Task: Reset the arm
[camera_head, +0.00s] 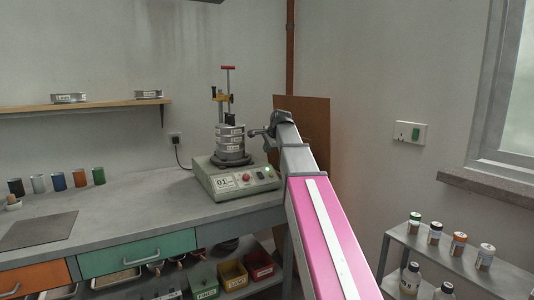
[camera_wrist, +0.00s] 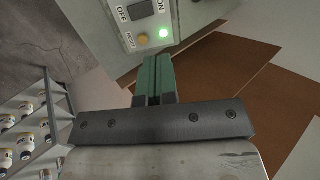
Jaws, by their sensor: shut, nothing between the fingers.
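My arm reaches up from the lower right in the head view. My gripper (camera_head: 258,132) is at its far end, just right of the stacked sieves (camera_head: 230,140) on the shaker (camera_head: 236,181); I cannot tell the exact gap. In the wrist view its two green fingers (camera_wrist: 154,70) are together and hold nothing. Beyond the fingertips is a pale panel (camera_wrist: 130,28) marked OFF, ON and RESET, with a lit green button (camera_wrist: 164,33) and an amber button (camera_wrist: 143,40).
The bench (camera_head: 130,215) carries a dark mat (camera_head: 40,230) and several coloured cups at left. A brown board (camera_head: 313,135) stands behind my arm. A shelf of bottles (camera_head: 450,258) is at lower right. A wall shelf (camera_head: 85,106) is at upper left.

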